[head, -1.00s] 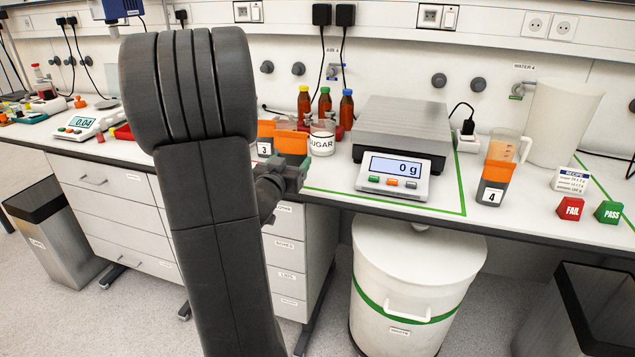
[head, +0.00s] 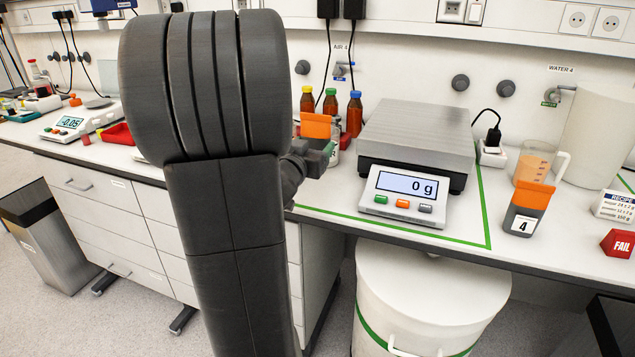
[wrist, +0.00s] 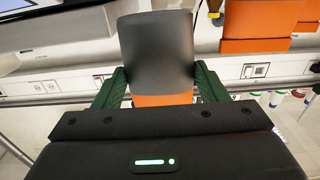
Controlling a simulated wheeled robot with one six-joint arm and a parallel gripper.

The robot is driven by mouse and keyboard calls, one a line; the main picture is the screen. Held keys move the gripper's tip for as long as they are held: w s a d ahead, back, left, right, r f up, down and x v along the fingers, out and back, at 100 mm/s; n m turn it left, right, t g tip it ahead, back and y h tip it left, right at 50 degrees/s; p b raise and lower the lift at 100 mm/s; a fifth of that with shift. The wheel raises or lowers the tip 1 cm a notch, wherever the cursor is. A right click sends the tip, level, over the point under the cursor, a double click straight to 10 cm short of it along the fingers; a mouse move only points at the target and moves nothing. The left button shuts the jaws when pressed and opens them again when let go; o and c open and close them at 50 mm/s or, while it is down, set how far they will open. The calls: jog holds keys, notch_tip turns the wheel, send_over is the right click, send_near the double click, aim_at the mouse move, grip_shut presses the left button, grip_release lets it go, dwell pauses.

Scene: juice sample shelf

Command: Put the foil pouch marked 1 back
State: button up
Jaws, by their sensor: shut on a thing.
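A foil pouch (wrist: 156,50) with a grey body and an orange end (wrist: 163,100) is between the green fingers of my gripper (wrist: 152,88) in the wrist view. The gripper is shut on it near the orange end. In the head view my gripper (head: 322,155) is largely hidden by my arm, with an orange top (head: 316,126) just above it at the counter's back. No number shows on the held pouch. Another pouch (head: 525,210), marked 4, stands at the right with an orange top.
A large scale (head: 405,190) reading 0 g stands right of my gripper. Bottles with yellow, green and blue caps (head: 330,103) stand behind it. A jug (head: 535,160) and a FAIL block (head: 618,243) are farther right. Another orange thing (wrist: 255,45) is close beside the held pouch.

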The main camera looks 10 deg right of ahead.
notch_tip(320, 180, down, 8)
jog(key=shift+b, duration=0.95)
jog(key=shift+f, duration=0.15)
jog(key=o, duration=1.2)
jog(key=shift+o, duration=0.2)
jog(key=shift+s+a+r, duration=0.1)
jog(key=shift+r, duration=0.1)
jog(key=v, duration=1.2)
jog(key=shift+f, duration=0.1)
